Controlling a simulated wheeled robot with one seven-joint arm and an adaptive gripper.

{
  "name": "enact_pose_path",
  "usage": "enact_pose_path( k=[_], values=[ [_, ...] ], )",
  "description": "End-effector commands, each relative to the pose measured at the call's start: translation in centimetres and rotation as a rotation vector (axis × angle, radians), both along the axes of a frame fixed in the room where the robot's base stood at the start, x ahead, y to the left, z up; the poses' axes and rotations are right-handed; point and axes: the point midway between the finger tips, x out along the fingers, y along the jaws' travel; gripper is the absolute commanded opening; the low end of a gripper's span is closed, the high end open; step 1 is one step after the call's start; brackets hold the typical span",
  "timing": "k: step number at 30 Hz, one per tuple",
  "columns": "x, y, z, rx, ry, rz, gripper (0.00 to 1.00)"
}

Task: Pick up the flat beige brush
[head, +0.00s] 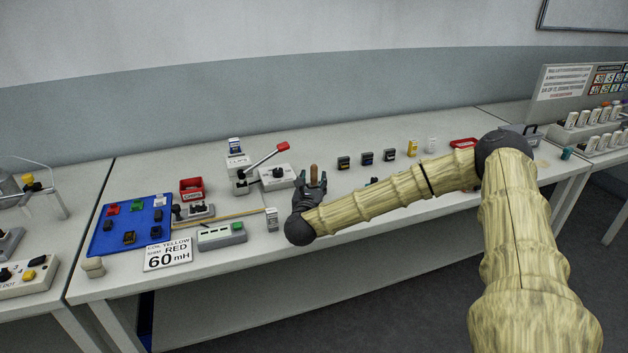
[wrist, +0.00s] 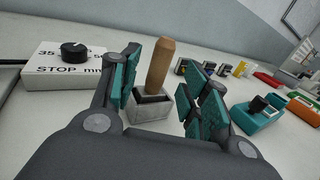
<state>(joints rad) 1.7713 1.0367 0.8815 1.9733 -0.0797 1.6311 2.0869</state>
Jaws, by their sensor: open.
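A tan handle (wrist: 160,65) stands upright, slightly tilted, in a small grey block-shaped holder (wrist: 150,105). It seems to be the beige brush, but its lower end is hidden in the holder, so I cannot tell if it is flat. In the head view the handle (head: 314,171) shows just beyond my gripper (head: 311,186). In the wrist view my gripper (wrist: 163,85) is open, with its teal-padded fingers on either side of the handle and apparently clear of it. In the head view my gripper hides the holder.
A white box with a black knob (wrist: 75,52) stands left of the fingers. A teal block (wrist: 257,114) is close on the right. A red-handled lever device (head: 243,178) stands left of my gripper. A blue tray (head: 105,240) with small parts lies further left.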

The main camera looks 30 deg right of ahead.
Motion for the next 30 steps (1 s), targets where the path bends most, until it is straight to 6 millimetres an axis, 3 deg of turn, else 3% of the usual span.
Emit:
enact_pose_path(
  k=[9, 18, 26, 30],
  values=[
    [2.9, -2.4, 0.3, 0.0, 0.0, 0.0, 0.46],
    [3.1, -2.6, 0.2, 0.0, 0.0, 0.0, 0.46],
    [3.1, -2.6, 0.2, 0.0, 0.0, 0.0, 0.0],
    [3.1, -2.6, 0.2, 0.0, 0.0, 0.0, 0.0]
  ],
)
